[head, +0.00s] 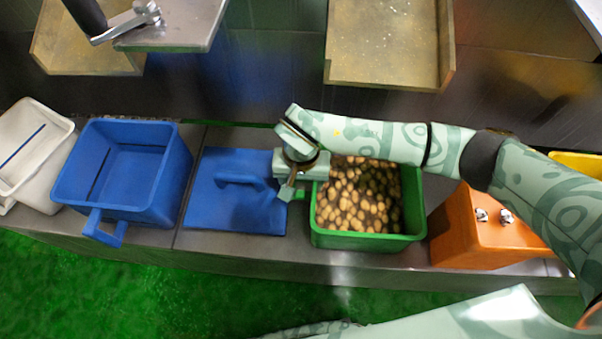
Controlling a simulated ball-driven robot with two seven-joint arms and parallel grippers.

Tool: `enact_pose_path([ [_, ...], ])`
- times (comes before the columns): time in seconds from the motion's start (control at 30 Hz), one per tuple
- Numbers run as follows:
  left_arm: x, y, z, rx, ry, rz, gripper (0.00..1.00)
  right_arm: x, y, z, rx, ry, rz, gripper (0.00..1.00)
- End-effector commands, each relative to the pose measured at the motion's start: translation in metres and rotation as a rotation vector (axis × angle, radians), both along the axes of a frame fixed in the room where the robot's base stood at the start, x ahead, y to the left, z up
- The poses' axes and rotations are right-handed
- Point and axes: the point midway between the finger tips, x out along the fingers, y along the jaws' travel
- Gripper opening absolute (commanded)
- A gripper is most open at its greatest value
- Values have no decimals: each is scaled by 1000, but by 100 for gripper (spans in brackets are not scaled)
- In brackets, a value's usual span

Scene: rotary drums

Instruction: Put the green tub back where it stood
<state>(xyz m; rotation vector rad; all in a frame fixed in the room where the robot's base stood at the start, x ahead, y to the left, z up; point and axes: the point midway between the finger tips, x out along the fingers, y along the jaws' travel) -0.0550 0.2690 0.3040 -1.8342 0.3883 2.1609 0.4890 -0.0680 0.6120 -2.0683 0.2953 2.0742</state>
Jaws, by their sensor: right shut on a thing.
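The green tub (365,241) stands on the metal bench and is filled with many round brown and tan pieces. My right arm comes in from the right and passes over the tub's back edge. My right gripper (291,186) is at the tub's left side, shut on its green handle, which is mostly hidden by the fingers. The tub looks upright; whether its base touches the bench I cannot tell. My left gripper is not in view.
A blue lid with a handle (220,213) lies left of the tub. Further left stand an open blue tub (170,190) and a white tub (62,165). An orange box (455,238) stands at right. Metal chutes (388,82) are above; green floor lies in front.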

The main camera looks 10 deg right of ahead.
Motion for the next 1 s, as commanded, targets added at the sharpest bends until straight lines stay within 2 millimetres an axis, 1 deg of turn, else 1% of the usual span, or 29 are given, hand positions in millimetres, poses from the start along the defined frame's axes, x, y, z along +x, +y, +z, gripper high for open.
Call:
enact_pose_path([
  [0.03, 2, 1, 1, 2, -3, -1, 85, 1, 0, 3, 1, -3, 1, 0],
  [0.27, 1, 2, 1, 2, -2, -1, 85, 1, 0, 2, 0, -3, 0, 0],
  [0.3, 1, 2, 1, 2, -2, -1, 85, 0, 0, 0, 0, -2, 2, 72],
  [0.33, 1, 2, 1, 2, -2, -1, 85, 0, 0, 0, 0, -2, 2, 80],
  [0.37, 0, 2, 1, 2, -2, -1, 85, 0, 0, 0, 0, -2, 2, 85],
  [0.67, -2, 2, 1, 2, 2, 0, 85, 0, 0, 2, 1, -1, 1, 85],
  [0.77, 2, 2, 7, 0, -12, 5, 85, 1, 0, 15, 0, -6, 2, 85],
  [0.87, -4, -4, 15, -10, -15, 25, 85, 2, 0, 38, -1, -10, 3, 85],
  [1.0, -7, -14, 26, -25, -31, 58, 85, 2, 0, 74, 1, -13, 4, 85],
])
